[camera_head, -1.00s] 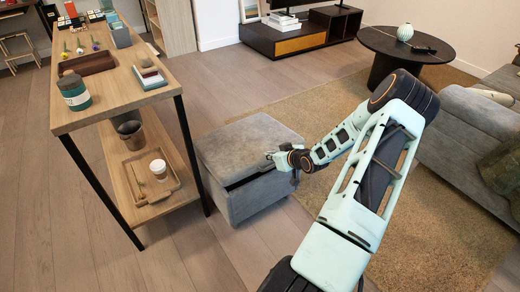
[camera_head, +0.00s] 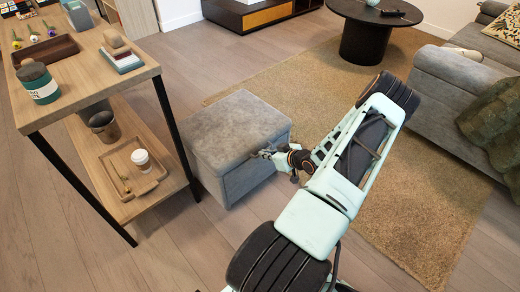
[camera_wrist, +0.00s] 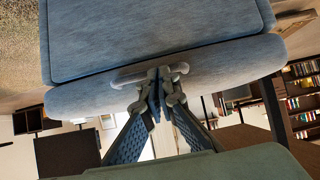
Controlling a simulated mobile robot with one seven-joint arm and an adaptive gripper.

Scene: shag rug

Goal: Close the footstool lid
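The grey upholstered footstool (camera_head: 230,178) stands on the wood floor beside the shelf unit. Its lid (camera_head: 232,125) lies flat or nearly flat on the box; I see no clear gap in the head view. My gripper (camera_head: 264,153) is at the footstool's right front, by the lid's edge. In the wrist view the footstool body (camera_wrist: 150,35) is above and the padded lid edge (camera_wrist: 240,58) is below it, with a thin dark seam between.
A wooden shelf unit (camera_head: 155,75) with cups and a tray stands close on the left. A tan rug (camera_head: 400,205) lies to the right, with a grey sofa (camera_head: 450,110) beyond. A round dark table (camera_head: 370,35) stands at the back.

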